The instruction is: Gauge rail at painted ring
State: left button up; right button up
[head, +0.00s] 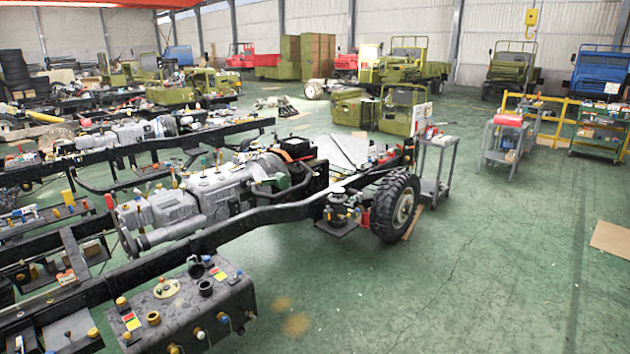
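A long black chassis rail (262,215) runs from the lower left toward the wheel at the right. More dark rails (160,140) lie behind it. I cannot make out a clear painted ring on a rail. A cream oval with a middle piece (166,288) sits on top of the dark box-shaped tank (210,300) in the foreground, but I cannot tell whether it is the ring. No gauge can be picked out for certain among the small parts. Neither of my grippers is in view.
A large black tyre (393,208) stands at the rail's right end. Grey carts (435,170) (503,145) stand behind and to its right. Loose caps and small parts crowd the tank top. The green floor (480,260) at the right is open.

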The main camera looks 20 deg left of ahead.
aim_at(64, 278)
jog(key=u, duration=0.45)
jog(key=i, duration=1.05)
jog(key=u, duration=1.7)
jog(key=i, duration=1)
jog(key=u, duration=0.8)
